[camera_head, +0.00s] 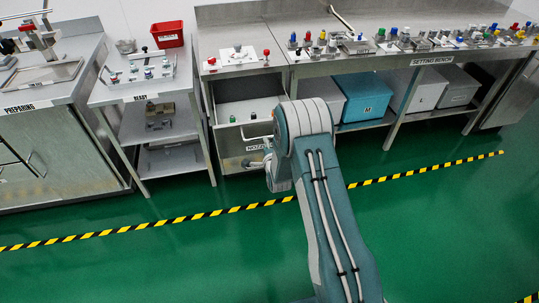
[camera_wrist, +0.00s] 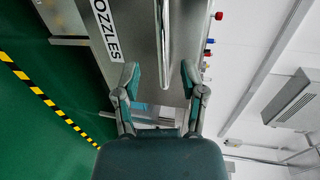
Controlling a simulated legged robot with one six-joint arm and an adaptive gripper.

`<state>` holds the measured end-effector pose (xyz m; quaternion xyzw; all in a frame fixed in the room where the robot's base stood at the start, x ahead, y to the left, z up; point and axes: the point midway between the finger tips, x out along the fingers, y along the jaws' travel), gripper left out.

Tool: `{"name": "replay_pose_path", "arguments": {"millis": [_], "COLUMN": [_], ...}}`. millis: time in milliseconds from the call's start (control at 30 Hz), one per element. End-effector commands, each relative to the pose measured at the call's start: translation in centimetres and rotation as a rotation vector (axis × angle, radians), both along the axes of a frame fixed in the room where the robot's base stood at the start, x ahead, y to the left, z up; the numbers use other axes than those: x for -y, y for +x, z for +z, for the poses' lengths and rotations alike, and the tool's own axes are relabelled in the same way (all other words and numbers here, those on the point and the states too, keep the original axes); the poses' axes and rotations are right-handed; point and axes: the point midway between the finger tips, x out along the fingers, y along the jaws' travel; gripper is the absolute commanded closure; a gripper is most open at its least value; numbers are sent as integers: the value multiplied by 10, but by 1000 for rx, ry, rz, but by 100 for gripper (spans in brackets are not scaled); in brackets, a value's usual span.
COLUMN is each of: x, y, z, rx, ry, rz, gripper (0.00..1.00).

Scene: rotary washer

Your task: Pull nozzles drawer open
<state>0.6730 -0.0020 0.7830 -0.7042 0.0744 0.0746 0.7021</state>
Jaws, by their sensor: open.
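The nozzles drawer (camera_head: 232,139) is in the metal cabinet left of my arm in the head view. In the head view my arm hides part of the drawer front and most of the gripper.
The setting bench (camera_head: 455,58) holds many small parts, with a teal box (camera_head: 362,97) and grey boxes beneath. The ready table (camera_head: 130,92) and a red bin (camera_head: 167,34) stand left. Green floor with a striped line (camera_head: 215,212) is clear in front.

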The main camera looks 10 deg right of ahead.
Motion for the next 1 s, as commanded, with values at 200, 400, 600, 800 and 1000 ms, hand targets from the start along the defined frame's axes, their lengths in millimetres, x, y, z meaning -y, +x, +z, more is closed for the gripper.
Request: {"name": "replay_pose_path", "arguments": {"millis": [200, 400, 600, 800, 1000], "x": [0, 0, 0, 0, 0], "y": [-38, -60, -64, -63, -63], "z": [8, 11, 12, 12, 14], "rx": [-2, -4, -2, -3, -5], "ry": [0, 0, 0, 0, -6], "rz": [0, 0, 0, 0, 1], "gripper": [46, 46, 46, 46, 46]}}
